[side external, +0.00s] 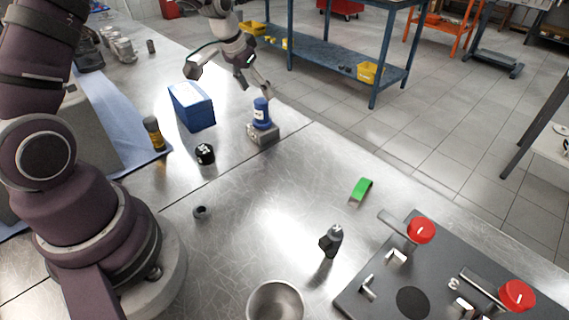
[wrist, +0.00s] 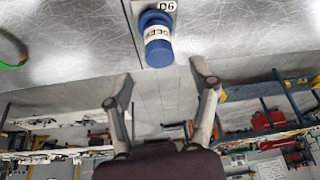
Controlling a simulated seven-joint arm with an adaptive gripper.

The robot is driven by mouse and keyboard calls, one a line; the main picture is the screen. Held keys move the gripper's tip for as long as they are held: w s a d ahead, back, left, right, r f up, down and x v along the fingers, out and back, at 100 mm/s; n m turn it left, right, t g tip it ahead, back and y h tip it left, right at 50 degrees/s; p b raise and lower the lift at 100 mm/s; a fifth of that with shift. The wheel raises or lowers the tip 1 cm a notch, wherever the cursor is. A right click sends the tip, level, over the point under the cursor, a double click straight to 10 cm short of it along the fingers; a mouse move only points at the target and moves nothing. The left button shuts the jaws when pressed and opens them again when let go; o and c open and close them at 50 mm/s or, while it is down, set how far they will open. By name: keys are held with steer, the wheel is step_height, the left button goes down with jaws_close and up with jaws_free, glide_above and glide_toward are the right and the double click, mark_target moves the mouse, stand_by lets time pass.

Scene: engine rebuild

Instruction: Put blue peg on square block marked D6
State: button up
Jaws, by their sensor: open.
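The blue peg (side external: 262,112) has a white lettered band and stands upright on the grey square block (side external: 263,137) at the table's far edge. In the wrist view the blue peg (wrist: 158,52) is at the top middle, with the block's D6 label (wrist: 167,6) upside down beside it. The peg's base looks seated on the block; whether it sits in a hole is hidden. My gripper (side external: 256,88) is open and empty, above and behind the peg. In the wrist view my gripper (wrist: 160,82) has its fingers spread, apart from the peg.
A blue box (side external: 192,107) stands left of the block, and a black cylinder (side external: 205,154) lies nearer. A green piece (side external: 361,189), a dark bottle (side external: 331,241), a metal bowl (side external: 275,301) and a grey board with red knobs (side external: 421,230) are nearer. The table right of the block is clear.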

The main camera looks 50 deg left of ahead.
steer(key=v, duration=0.8)
steer(key=s+d+r+m+t, duration=0.1)
steer(key=s+d+r, duration=0.1)
steer(key=s+d, duration=0.9)
steer(key=s, duration=0.4)
steer(key=shift+d+r+m+h, duration=0.2)
steer(key=shift+r+m+h, duration=0.1)
steer(key=shift+r+m, duration=0.1)
